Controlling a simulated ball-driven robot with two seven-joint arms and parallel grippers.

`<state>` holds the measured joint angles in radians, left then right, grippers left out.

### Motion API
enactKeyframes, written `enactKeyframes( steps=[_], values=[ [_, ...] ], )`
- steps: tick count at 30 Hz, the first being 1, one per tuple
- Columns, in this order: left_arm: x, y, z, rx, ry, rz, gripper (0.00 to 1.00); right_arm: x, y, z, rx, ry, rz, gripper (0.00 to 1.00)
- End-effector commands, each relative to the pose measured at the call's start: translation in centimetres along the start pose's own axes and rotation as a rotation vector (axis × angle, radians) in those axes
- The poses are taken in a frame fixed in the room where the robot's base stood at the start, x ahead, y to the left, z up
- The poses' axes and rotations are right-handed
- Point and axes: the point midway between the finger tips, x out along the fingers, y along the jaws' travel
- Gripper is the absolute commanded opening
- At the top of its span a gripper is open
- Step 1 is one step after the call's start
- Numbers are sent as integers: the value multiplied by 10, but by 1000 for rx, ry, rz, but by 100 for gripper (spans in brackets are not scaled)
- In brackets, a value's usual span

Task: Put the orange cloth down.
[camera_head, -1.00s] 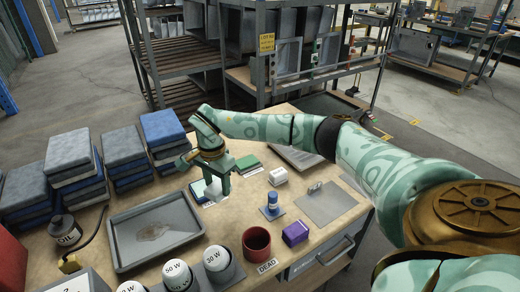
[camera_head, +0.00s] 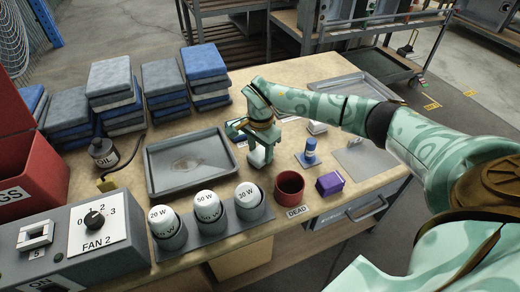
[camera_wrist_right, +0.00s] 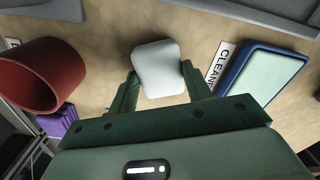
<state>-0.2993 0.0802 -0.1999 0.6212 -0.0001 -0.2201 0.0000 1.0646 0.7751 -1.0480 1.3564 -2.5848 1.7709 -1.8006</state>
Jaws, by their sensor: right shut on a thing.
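My right gripper (camera_head: 259,158) is low over the workbench, between the grey tray and a small blue-topped item. It is shut on a smooth white block with rounded edges (camera_wrist_right: 159,68), which sits between the fingers in the right wrist view. The block also shows under the gripper in the head view (camera_head: 257,157). I cannot tell whether it touches the bench. No orange cloth shows in either view, and the thing held looks white. My left gripper is not in view.
A grey tray (camera_head: 150,178) lies left of the gripper. A red cup (camera_head: 289,187), purple box (camera_head: 329,184) and blue-topped item (camera_head: 310,153) stand to the right. Folded cloth stacks (camera_head: 112,75) stand behind.

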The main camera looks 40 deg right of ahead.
Motion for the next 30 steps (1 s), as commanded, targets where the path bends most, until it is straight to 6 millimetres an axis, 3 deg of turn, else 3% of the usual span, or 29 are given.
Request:
enactKeyframes(
  steps=[2, 3, 5, 6, 14, 17, 30],
  values=[
    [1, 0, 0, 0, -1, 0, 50, 2, 0, 0, 0, 1, 1, 31],
    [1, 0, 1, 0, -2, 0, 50, 3, 0, 0, 0, 1, 0, 52],
    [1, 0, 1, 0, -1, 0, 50, 3, 0, 0, 0, 1, 0, 69],
    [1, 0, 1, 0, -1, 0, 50, 3, 0, 0, 0, 1, 0, 71],
    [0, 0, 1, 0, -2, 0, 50, 1, 0, 0, 0, 0, 0, 71],
    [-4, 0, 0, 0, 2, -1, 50, -9, 0, 0, 0, 1, -3, 71],
    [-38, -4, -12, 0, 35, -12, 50, -106, 0, 0, 1, 2, -5, 71]
  ],
)
